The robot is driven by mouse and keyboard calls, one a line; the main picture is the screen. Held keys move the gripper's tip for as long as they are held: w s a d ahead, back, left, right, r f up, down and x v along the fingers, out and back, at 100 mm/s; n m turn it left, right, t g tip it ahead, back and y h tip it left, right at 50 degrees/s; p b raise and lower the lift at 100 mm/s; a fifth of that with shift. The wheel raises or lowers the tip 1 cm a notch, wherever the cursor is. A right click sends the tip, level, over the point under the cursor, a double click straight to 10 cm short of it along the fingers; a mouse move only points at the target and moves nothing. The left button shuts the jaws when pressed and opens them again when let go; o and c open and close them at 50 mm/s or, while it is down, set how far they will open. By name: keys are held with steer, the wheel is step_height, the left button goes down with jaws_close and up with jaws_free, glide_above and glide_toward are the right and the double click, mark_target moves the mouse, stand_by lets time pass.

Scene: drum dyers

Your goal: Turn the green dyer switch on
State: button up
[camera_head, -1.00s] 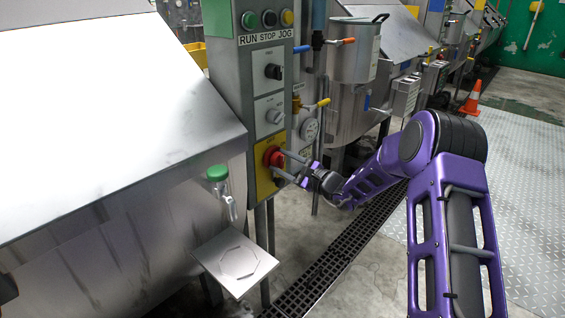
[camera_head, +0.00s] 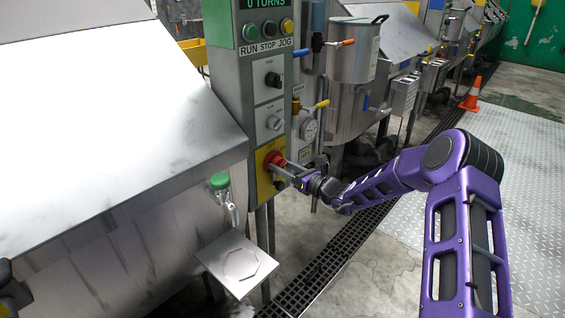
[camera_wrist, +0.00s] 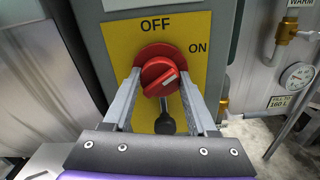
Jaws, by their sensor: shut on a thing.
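The dyer switch is a red rotary knob (camera_wrist: 160,74) on a yellow plate (camera_wrist: 205,72) marked OFF at the top and ON at the upper right. Its raised grip is slanted, with its white mark at the right end, on the ON side. In the head view the red knob (camera_head: 273,158) sits low on a control post with a green top (camera_head: 222,22). My gripper (camera_head: 284,168) reaches it from the right. In the wrist view my gripper (camera_wrist: 160,80) has one finger on each side of the knob, shut on it.
A black knob (camera_wrist: 165,124) sits just below on the plate. A green-handled tap (camera_head: 219,181) and a small metal shelf (camera_head: 238,262) stand left of my gripper. A gauge (camera_head: 309,129) and pipes are close on the right. Open floor lies beyond the drain grate (camera_head: 315,277).

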steer(key=m+p, duration=0.2)
steer(key=m, duration=0.1)
steer(key=shift+r+m, duration=0.15)
steer(key=shift+m, duration=0.15)
steer(key=shift+m+p, duration=0.75)
steer(key=shift+m, duration=0.75)
steer(key=shift+f, duration=0.2)
steer(key=o, duration=1.4)
steer(key=shift+c, duration=0.2)
steer(key=shift+d, duration=0.1)
steer(key=v, duration=1.7)
steer(key=shift+s+p, duration=0.2)
steer(key=shift+p, duration=0.1)
steer(key=shift+d, duration=0.1)
